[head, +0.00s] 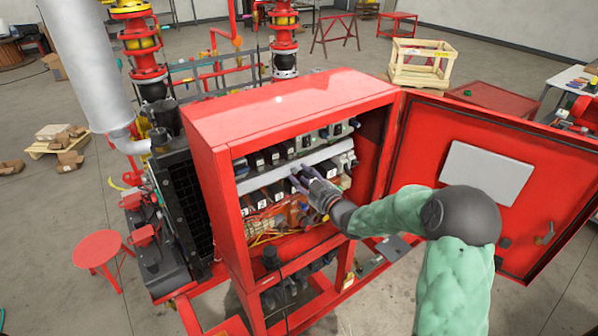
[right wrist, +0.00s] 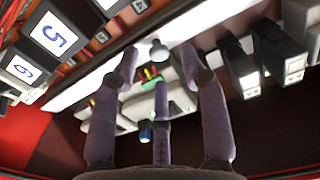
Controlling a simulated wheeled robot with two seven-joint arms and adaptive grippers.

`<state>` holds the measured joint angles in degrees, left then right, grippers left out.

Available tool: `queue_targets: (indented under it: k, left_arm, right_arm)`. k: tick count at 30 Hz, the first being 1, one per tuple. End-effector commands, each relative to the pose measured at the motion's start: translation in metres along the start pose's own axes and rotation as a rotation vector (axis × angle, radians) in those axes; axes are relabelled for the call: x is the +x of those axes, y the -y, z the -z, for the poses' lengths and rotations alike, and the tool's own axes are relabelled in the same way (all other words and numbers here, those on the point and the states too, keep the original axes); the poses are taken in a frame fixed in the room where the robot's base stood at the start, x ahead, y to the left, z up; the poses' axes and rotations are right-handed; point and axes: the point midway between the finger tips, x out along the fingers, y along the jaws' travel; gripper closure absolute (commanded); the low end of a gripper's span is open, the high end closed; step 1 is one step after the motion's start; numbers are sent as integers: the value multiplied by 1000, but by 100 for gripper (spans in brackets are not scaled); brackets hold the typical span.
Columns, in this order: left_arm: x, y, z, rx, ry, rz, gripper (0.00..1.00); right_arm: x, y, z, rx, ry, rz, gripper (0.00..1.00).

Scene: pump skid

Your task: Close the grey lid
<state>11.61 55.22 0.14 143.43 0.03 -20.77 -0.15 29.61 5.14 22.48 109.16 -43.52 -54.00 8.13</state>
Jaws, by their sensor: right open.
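The grey lid (head: 258,181) is a long pale strip across the inside of the open red cabinet, between two rows of dark modules. In the right wrist view the lid (right wrist: 75,91) runs diagonally and carries a small round knob (right wrist: 158,50). Coloured wires show just below the knob, beside the lid's edge; I cannot tell the lid's exact angle. My right gripper (head: 299,177) reaches in from the right and is at the lid. In the wrist view its open purple fingers (right wrist: 160,70) are spread around the knob, with no clear grip on it. My left gripper is out of view.
The red cabinet door (head: 420,150) stands wide open on the right, beside my right arm. Numbered modules (head: 262,205) and loose orange wires (head: 265,238) lie below the lid. More modules (right wrist: 275,55) flank it closely. A red stool (head: 97,248) stands left.

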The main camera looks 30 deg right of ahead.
Motion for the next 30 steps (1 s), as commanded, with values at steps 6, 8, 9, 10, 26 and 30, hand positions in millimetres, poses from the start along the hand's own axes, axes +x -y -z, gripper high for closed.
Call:
queue_targets:
  k: [6, 8, 9, 10, 26, 30]
  left_arm:
    - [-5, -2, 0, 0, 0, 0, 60]
    - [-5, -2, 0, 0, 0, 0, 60]
    - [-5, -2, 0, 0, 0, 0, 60]
    - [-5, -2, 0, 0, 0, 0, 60]
    - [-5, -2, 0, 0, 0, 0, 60]
    - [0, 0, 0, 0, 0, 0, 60]
  right_arm:
    - [18, 0, 0, 1, 1, 0, 56]
    - [20, 0, 0, 1, 0, -1, 56]
    - [20, 0, 0, 0, 0, -1, 56]
    - [21, 0, 0, 0, 0, -1, 56]
    - [20, 0, 0, 0, -1, -1, 100]
    - [21, -1, -1, -1, -9, -2, 100]
